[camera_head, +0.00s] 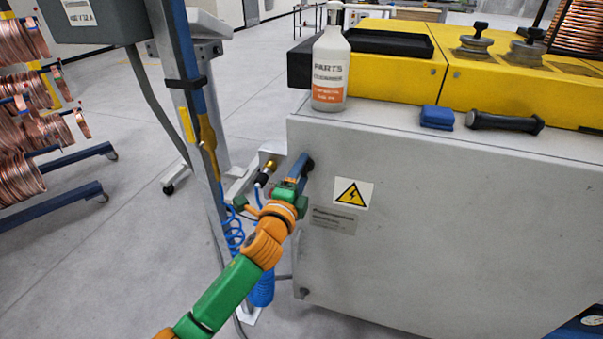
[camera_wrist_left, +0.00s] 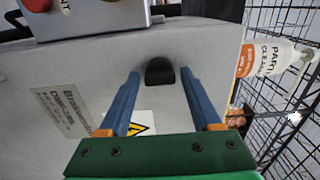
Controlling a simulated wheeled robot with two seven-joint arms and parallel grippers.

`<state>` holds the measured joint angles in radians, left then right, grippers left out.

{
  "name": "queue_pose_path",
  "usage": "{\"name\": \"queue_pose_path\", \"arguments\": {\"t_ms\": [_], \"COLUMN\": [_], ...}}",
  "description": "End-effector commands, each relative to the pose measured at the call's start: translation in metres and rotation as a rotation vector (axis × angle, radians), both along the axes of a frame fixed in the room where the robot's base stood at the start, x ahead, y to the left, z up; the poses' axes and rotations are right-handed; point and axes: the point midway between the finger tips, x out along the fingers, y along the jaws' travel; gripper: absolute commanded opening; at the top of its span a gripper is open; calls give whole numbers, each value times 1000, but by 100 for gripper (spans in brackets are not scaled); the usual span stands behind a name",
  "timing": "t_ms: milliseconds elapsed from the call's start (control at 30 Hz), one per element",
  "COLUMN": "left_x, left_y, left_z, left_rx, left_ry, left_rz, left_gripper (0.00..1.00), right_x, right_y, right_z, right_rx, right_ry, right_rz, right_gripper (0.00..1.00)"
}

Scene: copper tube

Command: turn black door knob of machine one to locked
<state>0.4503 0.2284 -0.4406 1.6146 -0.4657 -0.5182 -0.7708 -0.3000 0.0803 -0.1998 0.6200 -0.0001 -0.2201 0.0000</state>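The black knob (camera_wrist_left: 160,72) sticks out of a grey machine panel (camera_wrist_left: 215,45) in the left wrist view. My left gripper (camera_wrist_left: 161,75) is open, with one blue finger on each side of the knob and a visible gap to each. Whether the fingertips reach past the knob's face is hard to tell. In the head view my left gripper (camera_head: 302,167) is at the left part of the grey machine front (camera_head: 430,220), left of the yellow warning sign (camera_head: 353,193). There the knob cannot be told apart from the dark fingertips. My right gripper is not in view.
A cleaner bottle (camera_head: 329,65), a blue block (camera_head: 437,117) and a black-handled tool (camera_head: 505,122) stand or lie on the machine top. A metal post (camera_head: 190,90) with a blue coiled hose stands left of my arm. Copper coils hang farther left.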

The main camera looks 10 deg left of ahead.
Motion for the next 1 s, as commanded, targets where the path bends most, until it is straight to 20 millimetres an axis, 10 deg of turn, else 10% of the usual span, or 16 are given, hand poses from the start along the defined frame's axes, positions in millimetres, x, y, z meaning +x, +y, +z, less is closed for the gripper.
{"name": "queue_pose_path", "arguments": {"t_ms": [233, 1000], "left_x": [0, 0], "left_y": [0, 0], "left_z": [0, 0], "left_rx": [0, -411], "left_ry": [1, 35], "left_rz": [0, 1], "left_gripper": [0, 0], "right_x": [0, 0], "right_y": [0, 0], "right_z": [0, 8], "right_rx": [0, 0], "right_ry": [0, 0], "right_rz": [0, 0], "right_gripper": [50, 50]}}
